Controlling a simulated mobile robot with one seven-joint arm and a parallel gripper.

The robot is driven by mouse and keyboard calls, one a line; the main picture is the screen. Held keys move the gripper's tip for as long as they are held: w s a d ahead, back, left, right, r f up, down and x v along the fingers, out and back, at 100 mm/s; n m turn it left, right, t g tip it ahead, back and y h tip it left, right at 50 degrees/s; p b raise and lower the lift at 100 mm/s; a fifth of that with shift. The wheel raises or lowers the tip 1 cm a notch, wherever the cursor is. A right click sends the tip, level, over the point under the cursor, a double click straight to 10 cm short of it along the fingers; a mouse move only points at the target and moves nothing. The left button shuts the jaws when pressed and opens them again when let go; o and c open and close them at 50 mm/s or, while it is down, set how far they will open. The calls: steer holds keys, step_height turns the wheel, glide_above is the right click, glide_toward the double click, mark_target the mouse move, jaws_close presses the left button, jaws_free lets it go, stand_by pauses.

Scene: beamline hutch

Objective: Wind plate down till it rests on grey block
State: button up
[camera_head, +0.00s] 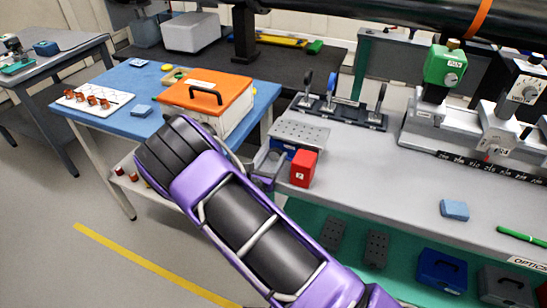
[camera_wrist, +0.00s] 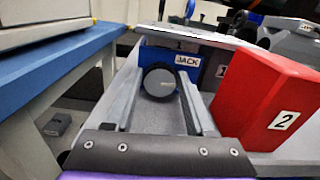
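The jack is blue, with a grey perforated plate (camera_head: 300,133) on top, at the bench's left end. The wrist view shows the plate's edge (camera_wrist: 215,40) and the blue body (camera_wrist: 187,62) labelled JACK. A dark round knob (camera_wrist: 160,82) faces me. My gripper (camera_wrist: 160,88) is open, with a finger on each side of the knob; I cannot tell whether they touch it. A dark grey block (camera_wrist: 218,72) stands right of the jack body, partly hidden by the red block. Any gap between plate and block is too small to judge.
A red block (camera_head: 304,168) marked 2 stands close to the right of my gripper. A blue table (camera_head: 105,83) with an orange-lidded box (camera_head: 210,90) is at the left. Posts on a black base (camera_head: 340,112) stand behind the jack.

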jaws_close()
steer(key=shift+n+p, duration=0.3)
steer(key=shift+n, duration=0.5)
steer(key=o, duration=0.5)
jaws_free()
steer(key=shift+s, duration=0.1)
steer(key=v, duration=1.7)
steer(key=shift+s, duration=0.15)
steer(key=shift+a, duration=0.1)
